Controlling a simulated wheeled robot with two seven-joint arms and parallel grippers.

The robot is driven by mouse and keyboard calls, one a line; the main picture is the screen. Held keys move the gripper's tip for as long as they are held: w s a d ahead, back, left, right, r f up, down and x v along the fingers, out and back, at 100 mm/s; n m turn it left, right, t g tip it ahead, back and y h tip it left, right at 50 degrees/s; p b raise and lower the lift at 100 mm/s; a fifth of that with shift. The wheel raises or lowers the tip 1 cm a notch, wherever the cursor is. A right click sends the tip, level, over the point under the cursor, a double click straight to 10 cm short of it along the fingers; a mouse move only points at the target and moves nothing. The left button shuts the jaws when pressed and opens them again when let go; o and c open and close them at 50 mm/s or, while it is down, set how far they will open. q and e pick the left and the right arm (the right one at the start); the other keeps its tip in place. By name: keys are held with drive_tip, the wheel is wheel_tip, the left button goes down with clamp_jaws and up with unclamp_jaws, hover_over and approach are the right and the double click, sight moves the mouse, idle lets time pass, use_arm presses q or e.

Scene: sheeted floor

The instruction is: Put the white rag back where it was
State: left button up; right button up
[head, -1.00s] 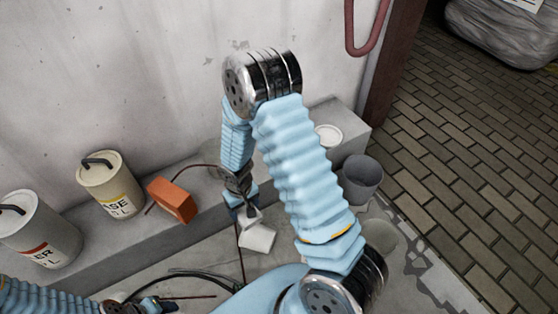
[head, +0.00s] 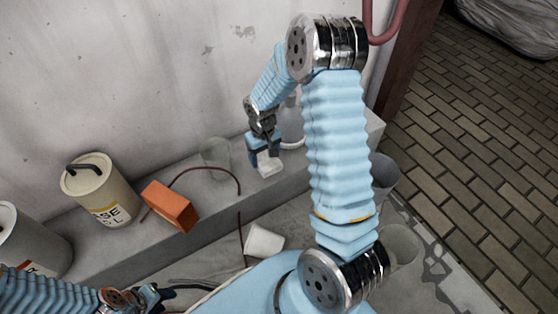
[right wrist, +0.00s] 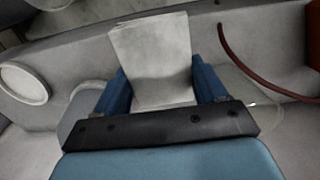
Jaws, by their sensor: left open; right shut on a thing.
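The white rag (head: 269,166) is a small pale folded cloth held in my right gripper (head: 265,157), over the raised grey ledge by the wall in the head view. In the right wrist view the rag (right wrist: 152,58) shows as a flat pale piece between the two blue fingers of my right gripper (right wrist: 158,88). I cannot tell whether the rag touches the ledge. My left gripper (head: 157,297) is at the bottom left of the head view, open and away from the rag.
The grey ledge (head: 215,205) bears an orange brick (head: 170,205), a cream canister (head: 100,190), a clear cup (head: 216,153) and a dark red hose (head: 205,168). A white container (head: 292,122) stands behind my right gripper. A white cup (head: 265,240) lies lower, before the ledge.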

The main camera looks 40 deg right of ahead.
drive_tip(key=d+f, duration=0.2)
drive_tip(key=w+d+f, duration=0.1)
drive_tip(key=d+f, duration=0.1)
drive_tip(key=d+f+b, duration=0.1)
drive_tip(key=d+f, duration=0.1)
drive_tip(key=shift+w+d+f, duration=0.3)
drive_tip(key=shift+w+d, duration=0.05)
drive_tip(key=shift+d+f, duration=0.15)
drive_tip(key=shift+f, duration=0.75)
drive_tip(key=shift+d+f, duration=0.15)
drive_tip(key=shift+f, duration=0.75)
drive_tip(key=shift+b, duration=0.3)
drive_tip(key=shift+f, duration=0.2)
drive_tip(key=o, duration=1.1)
drive_tip(key=shift+r, duration=0.2)
